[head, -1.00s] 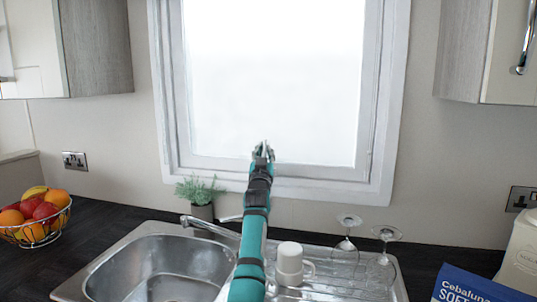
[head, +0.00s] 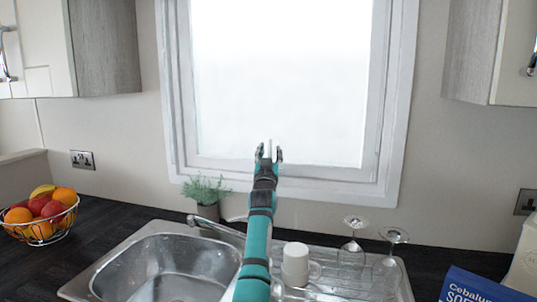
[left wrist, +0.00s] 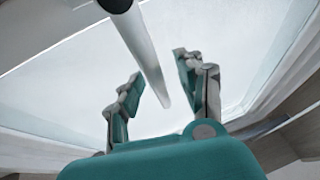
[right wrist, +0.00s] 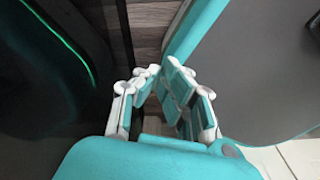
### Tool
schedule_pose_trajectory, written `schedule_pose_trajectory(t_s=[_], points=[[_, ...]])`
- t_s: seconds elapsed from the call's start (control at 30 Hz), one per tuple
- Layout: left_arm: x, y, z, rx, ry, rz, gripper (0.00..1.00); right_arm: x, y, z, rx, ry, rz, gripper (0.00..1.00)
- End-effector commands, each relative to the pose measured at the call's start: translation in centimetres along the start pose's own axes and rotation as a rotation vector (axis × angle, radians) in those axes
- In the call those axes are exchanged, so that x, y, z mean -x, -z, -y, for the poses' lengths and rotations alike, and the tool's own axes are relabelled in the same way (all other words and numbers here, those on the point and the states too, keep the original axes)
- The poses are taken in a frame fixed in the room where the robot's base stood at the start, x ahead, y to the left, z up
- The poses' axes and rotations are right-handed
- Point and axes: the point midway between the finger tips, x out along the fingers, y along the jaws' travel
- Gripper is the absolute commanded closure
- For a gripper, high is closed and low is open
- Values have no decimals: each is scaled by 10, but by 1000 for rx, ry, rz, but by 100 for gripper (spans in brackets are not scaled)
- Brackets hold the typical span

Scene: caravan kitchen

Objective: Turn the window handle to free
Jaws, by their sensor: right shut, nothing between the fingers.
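The window (head: 280,70) is a bright pane in a white frame above the sink. Its handle (head: 270,146) is a thin pale bar at the bottom middle of the pane, mostly hidden by my left gripper (head: 268,155). In the left wrist view the handle (left wrist: 145,50) is a light bar with a dark end, slanting down between the two fingers of my left gripper (left wrist: 157,78). Those fingers are open, with visible gaps on both sides of the bar. My right gripper (right wrist: 160,75) is shut and empty, low beside my own body, away from the window.
Below the window are a steel sink (head: 170,265) with a tap (head: 215,228), a potted plant (head: 206,195), a white mug (head: 295,264) and upturned glasses (head: 393,237). A fruit basket (head: 40,215) stands left. Wall cupboards (head: 105,45) flank the window.

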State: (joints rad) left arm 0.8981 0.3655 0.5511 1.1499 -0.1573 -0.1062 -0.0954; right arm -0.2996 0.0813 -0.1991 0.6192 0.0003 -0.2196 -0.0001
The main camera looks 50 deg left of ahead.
Motion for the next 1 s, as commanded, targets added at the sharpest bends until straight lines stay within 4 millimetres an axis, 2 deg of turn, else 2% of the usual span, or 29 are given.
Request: schedule_pose_trajectory(t_s=[0.13, 0.4, 0.53, 0.7, 1.0], points=[[-6, 16, 1, 1, 2, -5, 62, 0, 0, 1, 0, 1, -1, 100], [-26, 64, 2, 1, 3, -3, 62, 0, 0, 1, 0, 2, 0, 100], [-33, 81, 3, -1, 3, -2, 62, 0, 0, 1, 0, 2, 0, 100], [-37, 91, 3, -2, 3, 0, 62, 0, 0, 2, 0, 2, 0, 100], [-38, 91, 3, -2, 2, 1, 62, 0, 0, 2, 0, 2, 0, 100]])
